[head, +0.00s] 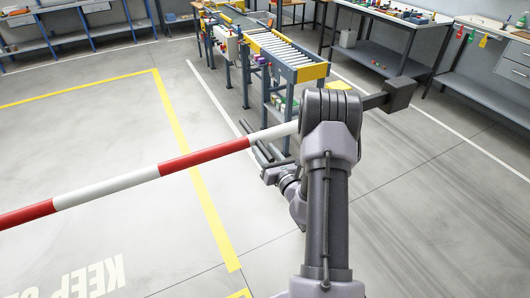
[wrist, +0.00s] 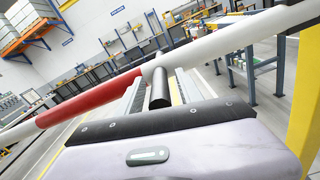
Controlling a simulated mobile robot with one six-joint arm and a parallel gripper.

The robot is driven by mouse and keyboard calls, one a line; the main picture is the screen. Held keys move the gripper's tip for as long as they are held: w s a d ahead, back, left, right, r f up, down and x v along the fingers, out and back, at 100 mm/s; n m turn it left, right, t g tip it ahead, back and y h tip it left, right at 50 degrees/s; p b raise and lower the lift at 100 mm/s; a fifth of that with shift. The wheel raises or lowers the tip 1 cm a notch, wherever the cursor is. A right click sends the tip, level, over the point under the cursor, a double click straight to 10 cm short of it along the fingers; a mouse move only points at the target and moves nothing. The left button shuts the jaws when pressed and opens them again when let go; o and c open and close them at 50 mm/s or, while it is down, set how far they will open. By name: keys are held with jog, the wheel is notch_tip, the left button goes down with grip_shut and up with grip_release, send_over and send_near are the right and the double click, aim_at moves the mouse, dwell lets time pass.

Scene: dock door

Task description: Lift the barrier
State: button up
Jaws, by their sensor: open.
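The barrier (head: 205,156) is a red-and-white striped pole running from the left edge to behind my arm in the head view, low and slightly sloped. A dark block (head: 400,94) sits at its far right end. In the wrist view the pole (wrist: 95,104) crosses the picture just beyond my gripper. My gripper (head: 262,145) is open, near the pole's white right part. In the wrist view a black cylindrical bar (wrist: 160,90), seemingly a handle at the pole, lies between the open fingers (wrist: 160,85), apparently not clamped. My arm hides part of the pole.
A roller conveyor (head: 285,52) with yellow ends stands behind the barrier. Workbenches (head: 385,15) line the back wall. A yellow post (wrist: 300,105) stands close at right in the wrist view.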

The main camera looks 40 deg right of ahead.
grip_shut()
dwell(1.4)
